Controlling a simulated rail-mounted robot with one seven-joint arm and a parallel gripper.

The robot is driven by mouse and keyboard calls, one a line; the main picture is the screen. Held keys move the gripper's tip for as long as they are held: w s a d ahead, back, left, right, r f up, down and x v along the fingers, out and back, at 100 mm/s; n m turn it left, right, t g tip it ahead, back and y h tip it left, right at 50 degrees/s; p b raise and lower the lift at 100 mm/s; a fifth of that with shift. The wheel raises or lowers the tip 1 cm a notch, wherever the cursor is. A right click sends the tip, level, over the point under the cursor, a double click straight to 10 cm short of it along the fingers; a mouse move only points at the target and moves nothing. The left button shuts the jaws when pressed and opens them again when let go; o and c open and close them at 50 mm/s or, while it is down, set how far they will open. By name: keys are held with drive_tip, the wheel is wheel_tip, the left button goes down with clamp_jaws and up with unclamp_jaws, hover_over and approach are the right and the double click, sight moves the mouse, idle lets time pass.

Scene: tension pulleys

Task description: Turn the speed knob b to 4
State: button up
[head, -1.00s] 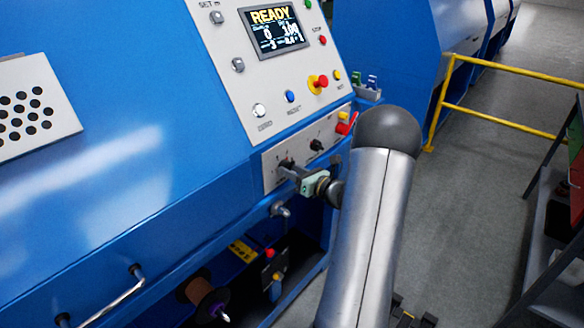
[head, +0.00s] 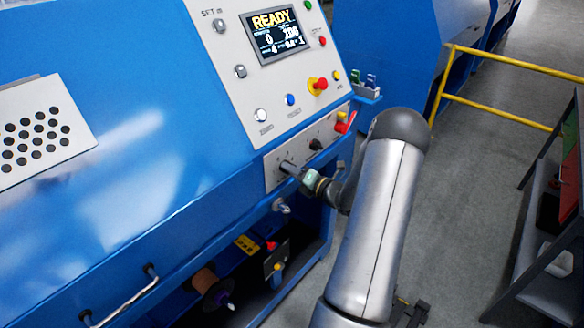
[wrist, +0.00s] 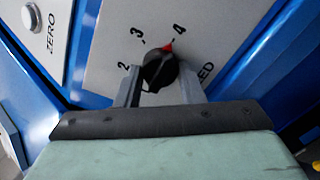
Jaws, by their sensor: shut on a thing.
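The speed knob (wrist: 158,71) is round and black with a red pointer, on a light grey panel in the wrist view. Its pointer aims up and slightly right, at or very near the printed 4; the 3 and 2 lie to the left. My gripper (wrist: 160,86) is shut on the knob, one finger on each side. In the head view my gripper (head: 293,171) meets the lower panel of the blue machine, and it hides most of the knob there. The label beside the knob is partly covered; only "ED" reads.
The display (head: 275,33) reads READY, with a small 4 at lower left. A second black knob (head: 316,144) and a red lever (head: 346,123) sit close to the right of my gripper. A yellow rail (head: 500,62) stands at right.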

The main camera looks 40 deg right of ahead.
drive_tip(key=shift+m, duration=0.3)
drive_tip(key=o, duration=1)
drive_tip(key=s+d+b, duration=0.1)
drive_tip(key=s, duration=0.7)
drive_tip(key=s+d+b, duration=0.2)
drive_tip(key=s, duration=0.7)
drive_tip(key=shift+d, duration=0.25)
drive_tip(key=shift+a, duration=0.1)
